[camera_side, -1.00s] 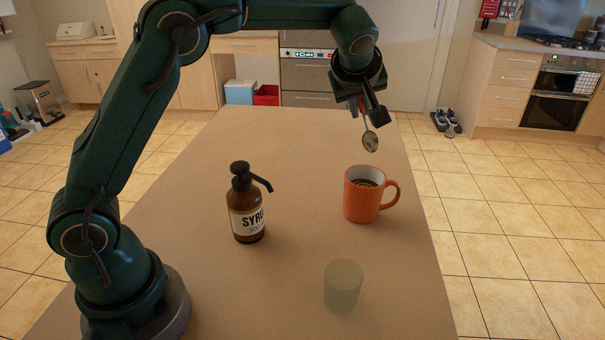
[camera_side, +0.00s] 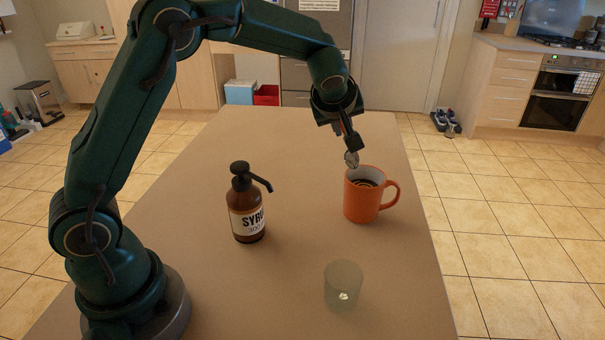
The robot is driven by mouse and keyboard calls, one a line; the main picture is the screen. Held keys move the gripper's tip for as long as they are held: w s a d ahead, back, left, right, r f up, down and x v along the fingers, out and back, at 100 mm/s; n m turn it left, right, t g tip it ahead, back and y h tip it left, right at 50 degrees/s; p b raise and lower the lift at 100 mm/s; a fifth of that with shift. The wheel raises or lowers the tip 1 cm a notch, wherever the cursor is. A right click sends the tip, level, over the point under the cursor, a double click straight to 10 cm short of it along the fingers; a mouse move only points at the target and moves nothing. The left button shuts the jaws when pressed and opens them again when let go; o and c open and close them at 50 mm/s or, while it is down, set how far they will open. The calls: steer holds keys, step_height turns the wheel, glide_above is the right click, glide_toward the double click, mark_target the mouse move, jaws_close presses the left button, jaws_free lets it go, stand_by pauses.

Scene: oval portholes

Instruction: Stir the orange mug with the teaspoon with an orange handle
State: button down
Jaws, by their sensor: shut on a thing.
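The orange mug (camera_side: 361,203) stands upright on the table, its handle to the right, with dark liquid showing inside. My gripper (camera_side: 347,138) is above and slightly left of the mug, pointing down. It is shut on the teaspoon (camera_side: 351,160). The spoon's metal bowl hangs below the jaws, close to the mug's back left rim. I cannot tell whether it touches the rim or stands behind it. The spoon's orange handle is hidden by the jaws.
A brown syrup pump bottle (camera_side: 247,207) stands on the table (camera_side: 300,265) left of the mug, its spout pointing right. A frosted glass (camera_side: 343,287) stands in front of the mug. The table's right edge runs close by the mug's handle. The table behind the bottle is clear.

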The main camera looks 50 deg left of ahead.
mark_target(353, 164)
steer(key=shift+w+d+f, duration=0.15)
steer(key=shift+d+f, duration=0.4)
steer(key=shift+f, duration=0.75)
steer(key=shift+w+d+f, duration=0.1)
steer(key=shift+d+f, duration=0.4)
steer(key=shift+f, duration=0.8)
steer(key=shift+w+d+f, duration=0.15)
steer(key=shift+d+f, duration=0.4)
steer(key=shift+f, duration=0.75)
steer(key=shift+d, duration=0.1)
